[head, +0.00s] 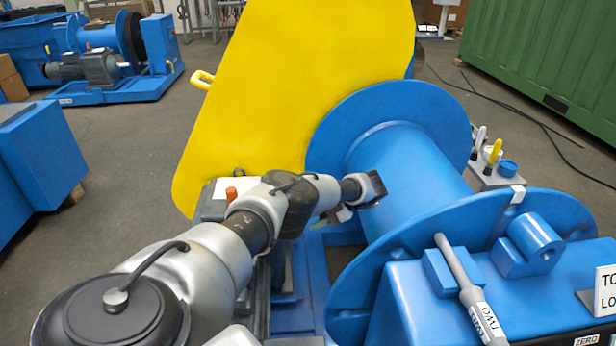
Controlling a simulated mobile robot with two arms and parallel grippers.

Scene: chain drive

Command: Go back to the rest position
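My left arm reaches in from the lower left, and its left gripper (374,186) is in front of the blue drum (412,165). The gripper's dark end is small and turned side-on, so I cannot tell whether its fingers are open or shut, or whether it touches the drum. A small pale part shows just below the wrist; I cannot tell what it is. My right arm and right gripper are not in view.
A large yellow guard (290,90) stands behind my arm. A grey torque wrench (468,285) lies on the blue housing (520,300) at lower right. A small tray (490,178) holds bottles and a blue cap. Open floor (130,150) lies at left.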

